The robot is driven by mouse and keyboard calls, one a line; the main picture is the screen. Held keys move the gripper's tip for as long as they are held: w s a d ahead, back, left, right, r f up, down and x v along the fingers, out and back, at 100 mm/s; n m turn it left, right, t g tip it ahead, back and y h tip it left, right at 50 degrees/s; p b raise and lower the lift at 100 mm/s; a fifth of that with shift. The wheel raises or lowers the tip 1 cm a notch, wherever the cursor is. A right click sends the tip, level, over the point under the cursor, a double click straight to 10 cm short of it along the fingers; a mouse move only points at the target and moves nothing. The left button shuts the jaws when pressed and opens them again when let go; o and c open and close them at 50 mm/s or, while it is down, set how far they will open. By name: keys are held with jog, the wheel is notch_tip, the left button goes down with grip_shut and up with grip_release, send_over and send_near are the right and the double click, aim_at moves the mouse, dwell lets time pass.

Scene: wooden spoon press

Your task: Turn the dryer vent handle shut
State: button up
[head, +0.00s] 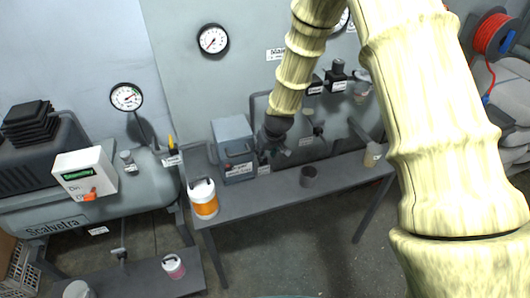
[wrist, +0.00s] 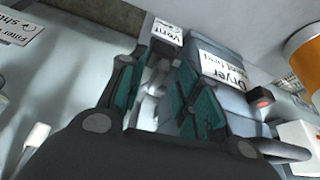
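The dryer (head: 232,148) is a grey box on the bench; its white label, reading "Dryer" with a smaller line, shows in the wrist view (wrist: 224,72). A "Vent" label (wrist: 167,33) is beside it. A pale grey vent handle (wrist: 152,92) lies between the green-padded fingers of my gripper (wrist: 158,88). The fingers stand apart on either side of it; I cannot tell whether either pad touches it. In the head view my gripper (head: 279,146) is just right of the dryer and hides the handle.
A control box with an orange knob (head: 85,174) sits on the tank at left. Gauges and small valves are behind. The floor in front is clear.

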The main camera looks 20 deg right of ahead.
jog(key=v, duration=1.1)
dwell(0.3)
jog(key=s+f+m+g, duration=0.2)
jog(key=s+f+g, duration=0.1)
jog(key=s+f, duration=2.35)
jog(key=s+f+g, duration=0.1)
jog(key=s+f, duration=0.2)
jog(key=s, duration=1.2)
jog(key=shift+d+f+h, duration=0.25)
jog(key=shift+f+h, duration=0.05)
jog(key=shift+f, duration=0.05)
